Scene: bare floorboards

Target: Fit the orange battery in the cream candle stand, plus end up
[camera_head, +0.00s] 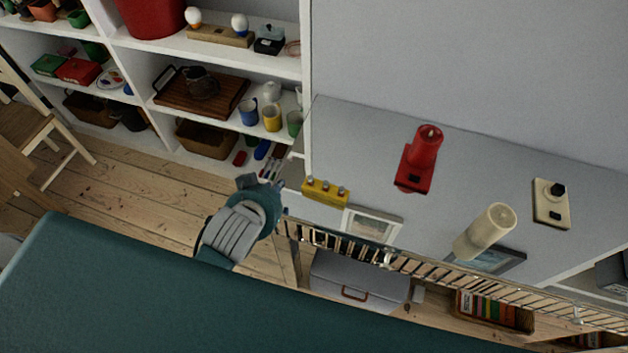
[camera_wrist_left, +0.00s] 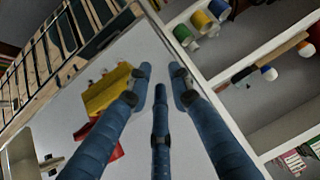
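The cream candle stand (camera_head: 542,213) is a flat cream plate with dark parts on top, at the right of the grey surface. A cream candle cylinder (camera_head: 481,237) is apart from it, to its left. A yellow holder (camera_head: 325,191) with several small grey-topped pieces sits at the surface's left; it also shows in the left wrist view (camera_wrist_left: 106,92). I cannot make out an orange battery or any plus mark. My left gripper (camera_head: 273,181) is left of the yellow holder; in the wrist view its fingers (camera_wrist_left: 160,80) are spread and empty. My right gripper is out of view.
A red candle on a red stand (camera_head: 414,168) stands mid-surface. Two picture frames (camera_head: 372,224) (camera_head: 508,262) lie near the slatted rail (camera_head: 420,266) along the near edge. White shelves (camera_head: 220,55) with cups and trays are at left. A grey case (camera_head: 350,285) sits below.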

